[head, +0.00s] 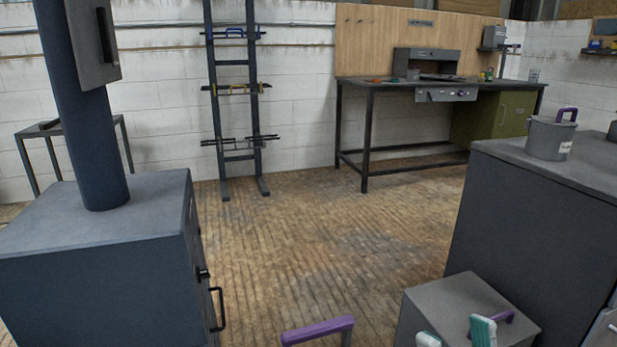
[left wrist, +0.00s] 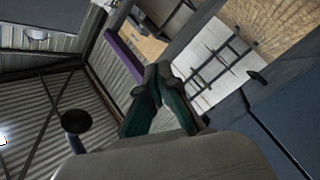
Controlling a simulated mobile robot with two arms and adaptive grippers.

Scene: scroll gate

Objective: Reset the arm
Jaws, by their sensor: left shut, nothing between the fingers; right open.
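My right gripper (head: 456,334) shows at the bottom right of the head view. Its two teal and white fingertips are apart, and nothing shows between them. They are in front of a low grey box (head: 455,297) with a small purple handle (head: 507,316) beside the right fingertip. My left gripper (left wrist: 157,72) shows in the left wrist view, its dark teal fingers closed together with nothing held. The left gripper does not show in the head view.
A purple bar (head: 318,330) rises at the bottom edge. A grey cabinet (head: 95,215) stands left, a tall grey counter (head: 560,215) with a grey pot (head: 551,135) right. A ladder rack (head: 233,95) and workbench (head: 415,85) are behind. The floor (head: 315,235) between is clear.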

